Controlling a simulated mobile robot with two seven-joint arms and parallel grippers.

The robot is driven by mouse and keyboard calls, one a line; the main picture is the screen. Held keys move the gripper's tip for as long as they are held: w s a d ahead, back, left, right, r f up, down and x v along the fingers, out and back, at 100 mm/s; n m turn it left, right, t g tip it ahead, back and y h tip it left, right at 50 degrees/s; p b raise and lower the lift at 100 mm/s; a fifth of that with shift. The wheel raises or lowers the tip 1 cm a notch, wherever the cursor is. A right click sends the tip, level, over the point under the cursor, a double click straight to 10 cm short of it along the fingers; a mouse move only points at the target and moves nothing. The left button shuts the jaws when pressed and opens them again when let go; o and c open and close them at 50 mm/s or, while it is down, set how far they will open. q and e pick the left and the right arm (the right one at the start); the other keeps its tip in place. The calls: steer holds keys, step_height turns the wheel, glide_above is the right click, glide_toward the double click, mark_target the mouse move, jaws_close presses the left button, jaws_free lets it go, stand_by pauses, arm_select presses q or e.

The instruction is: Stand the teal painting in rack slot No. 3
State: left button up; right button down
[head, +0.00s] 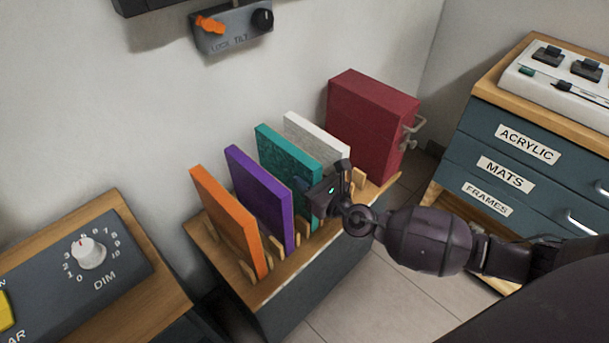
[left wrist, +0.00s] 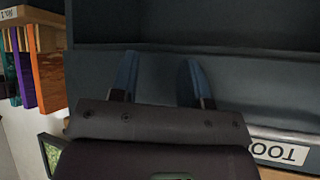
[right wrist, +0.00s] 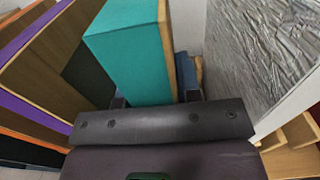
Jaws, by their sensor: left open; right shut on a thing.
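The teal painting (head: 285,155) stands upright at the wooden rack (head: 285,270), between the purple painting (head: 258,200) and the white-grey one (head: 318,137). My right gripper (head: 322,192) is shut on its near edge. No slot numbers are readable in the head view. My left gripper (left wrist: 158,82) is open and empty in front of a dark cabinet; it is outside the head view.
An orange painting (head: 232,225) stands at the rack's left end. A dark red box (head: 370,125) with a metal clamp stands beyond the white-grey painting. A dim-knob panel (head: 75,260) is at left, a drawer cabinet (head: 520,160) at right. Floor shows between.

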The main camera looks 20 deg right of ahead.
steer(key=shift+f, duration=0.15)
steer(key=c, duration=0.7)
jaws_free()
steer(key=shift+c, duration=0.2)
steer(key=shift+s+f, duration=0.1)
steer(key=v, duration=1)
steer(key=shift+s, duration=0.25)
steer(key=shift+d, duration=0.15)
